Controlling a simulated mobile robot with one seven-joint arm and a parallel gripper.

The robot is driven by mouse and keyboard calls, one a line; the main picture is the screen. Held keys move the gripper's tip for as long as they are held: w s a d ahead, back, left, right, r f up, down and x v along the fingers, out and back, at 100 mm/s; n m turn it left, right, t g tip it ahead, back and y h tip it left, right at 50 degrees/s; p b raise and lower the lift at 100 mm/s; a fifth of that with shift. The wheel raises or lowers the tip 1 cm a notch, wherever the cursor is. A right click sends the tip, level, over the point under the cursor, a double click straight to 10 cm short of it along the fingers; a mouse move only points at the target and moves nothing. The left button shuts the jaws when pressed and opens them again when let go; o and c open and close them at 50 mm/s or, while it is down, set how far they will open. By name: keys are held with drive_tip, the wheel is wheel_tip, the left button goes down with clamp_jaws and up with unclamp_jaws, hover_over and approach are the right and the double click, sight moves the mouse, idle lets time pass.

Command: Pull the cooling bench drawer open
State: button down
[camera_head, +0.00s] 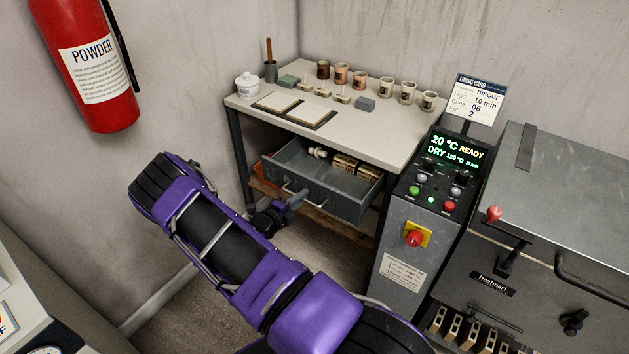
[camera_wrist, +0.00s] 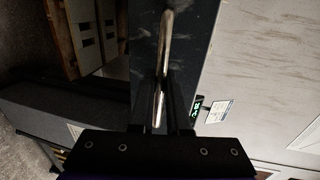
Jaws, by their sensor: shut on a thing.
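The cooling bench (camera_head: 415,140) has a pale top and dark legs and stands against the back wall. Its grey metal drawer (camera_head: 345,208) sticks well out from under the top, so its inside shows. In the wrist view the drawer front (camera_wrist: 145,40) is a dark panel with a shiny bar handle (camera_wrist: 164,60) running down it. My gripper (camera_head: 292,203) is at the drawer front in the head view. In the wrist view my gripper (camera_wrist: 161,115) is shut on the bar handle, with a dark finger on each side.
Inside the drawer are small white pieces (camera_head: 318,152) and brown-and-cream boxes (camera_head: 343,163). Cups, a white jar (camera_head: 248,86) and small blocks stand on the bench. A control box (camera_head: 405,250) and kiln (camera_head: 540,220) stand close on the right. A fire extinguisher (camera_head: 85,60) hangs at left.

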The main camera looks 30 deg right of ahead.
drive_tip(key=f+v, duration=0.1)
drive_tip(key=v, duration=0.6)
drive_tip(key=shift+s+a+f+p, duration=0.15)
drive_tip(key=shift+a+f+p, duration=0.1)
drive_tip(key=shift+a+p, duration=0.15)
drive_tip(key=c, duration=0.9)
unclamp_jaws()
drive_tip(key=v, duration=1.7)
drive_tip(key=shift+s+a, duration=0.2)
